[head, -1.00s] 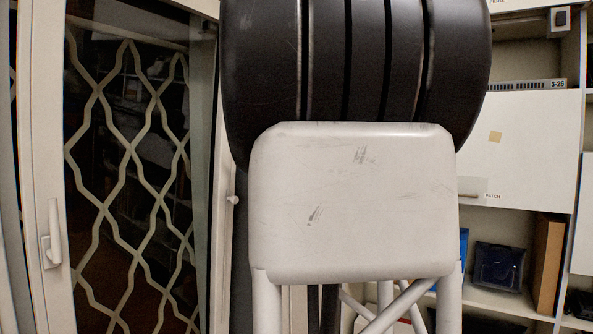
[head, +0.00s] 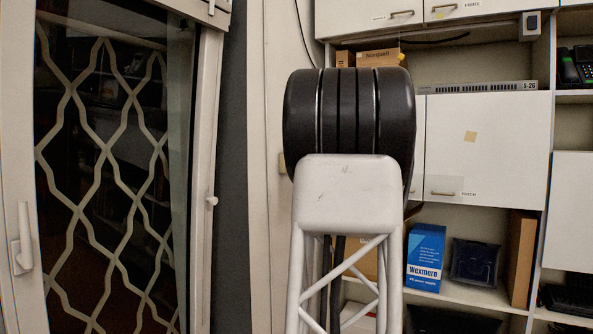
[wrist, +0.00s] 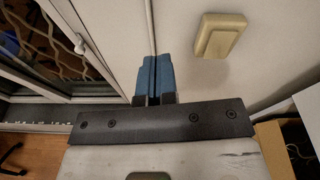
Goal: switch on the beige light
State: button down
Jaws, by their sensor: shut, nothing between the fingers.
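A beige wall switch (wrist: 220,36) with a raised rocker plate is on the pale wall in the wrist view, right of my gripper. In the head view, a small beige edge (head: 283,162) shows beside my arm at the same wall; most of it is hidden. My gripper (wrist: 155,60) has blue fingers closed together with nothing between them. It points toward the wall, left of the switch and apart from it in the picture. My arm hides the gripper in the head view. Whether the fingers touch the wall is unclear.
A glazed door with a wavy grille (head: 105,180) and handle (head: 24,238) stands at left. White shelving (head: 487,145) at right holds a blue box (head: 426,258), a dark device (head: 475,261) and cardboard boxes. An open cardboard box (wrist: 285,150) shows at the wrist view's lower right.

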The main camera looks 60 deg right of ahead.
jog(key=s+d+f+m, duration=0.2)
jog(key=s+d+f, duration=0.4)
jog(key=d, duration=0.4)
jog(key=shift+s+t, duration=0.3)
jog(key=shift+s, duration=0.1)
jog(key=shift+w, duration=0.1)
jog(key=w+f, duration=0.1)
jog(key=w, duration=1.2)
jog(key=shift+w+f, duration=0.35)
jog(key=shift+w, duration=0.05)
jog(key=shift+a, duration=0.1)
jog(key=shift+w, duration=0.15)
jog(key=s+f, duration=0.1)
jog(key=s, duration=1.3)
jog(key=shift+f, duration=0.4)
